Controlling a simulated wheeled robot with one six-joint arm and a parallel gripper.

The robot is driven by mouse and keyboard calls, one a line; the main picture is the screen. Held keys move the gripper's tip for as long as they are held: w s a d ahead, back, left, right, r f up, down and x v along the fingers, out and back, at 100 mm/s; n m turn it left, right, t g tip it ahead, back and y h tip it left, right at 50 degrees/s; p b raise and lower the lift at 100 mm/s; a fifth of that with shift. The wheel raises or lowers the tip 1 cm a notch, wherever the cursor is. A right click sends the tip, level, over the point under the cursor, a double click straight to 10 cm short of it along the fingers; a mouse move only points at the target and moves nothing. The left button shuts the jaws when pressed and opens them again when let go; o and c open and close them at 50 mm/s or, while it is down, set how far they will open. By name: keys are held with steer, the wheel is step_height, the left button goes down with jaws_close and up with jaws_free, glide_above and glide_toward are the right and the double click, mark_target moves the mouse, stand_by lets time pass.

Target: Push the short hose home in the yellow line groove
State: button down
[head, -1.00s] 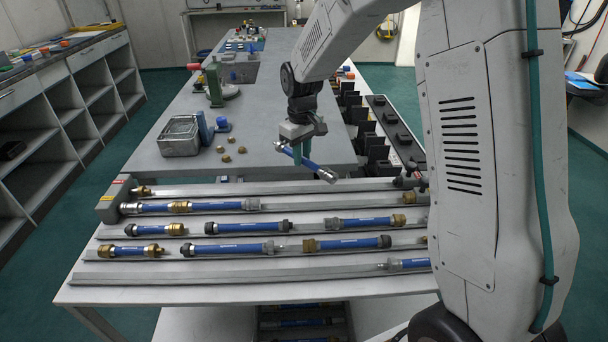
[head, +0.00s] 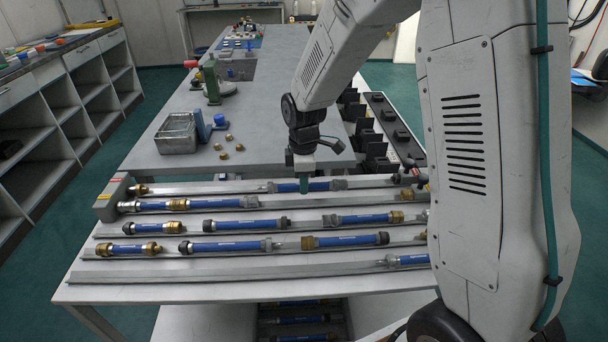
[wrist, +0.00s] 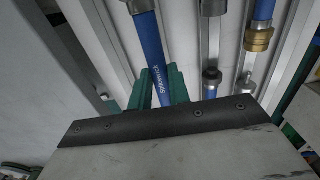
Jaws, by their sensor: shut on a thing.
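My gripper (head: 304,188) is shut on a short blue hose (head: 322,186), which lines up with the rearmost rail (head: 220,189) of the rack. The hose has a dark fitting on its right end and a thin metal tip on its left. In the wrist view, the green fingers (wrist: 159,90) straddle the blue hose (wrist: 150,45) near one end. I cannot tell whether the hose rests fully down in the groove. A brass fitting (head: 139,189) sits at the rail's left end, by the grey block (head: 117,199), well apart from the hose. No yellow groove marking is clear.
Other blue hoses lie in the nearer rails, one (head: 168,205) joined at the grey block. Black holders (head: 377,150) stand behind on the right. A metal box (head: 176,134) and several brass nuts (head: 224,147) sit on the table behind. The rail left of the held hose is clear.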

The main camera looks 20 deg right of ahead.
mark_target(292, 190)
steer(key=shift+f, duration=2.35)
steer(key=shift+w+a, duration=0.25)
steer(key=shift+a, duration=0.45)
steer(key=shift+w+a, duration=0.25)
steer(key=shift+a, duration=0.45)
steer(key=c, duration=1.2)
jaws_free()
steer(key=shift+c, duration=0.2)
steer(key=shift+r, duration=3.9)
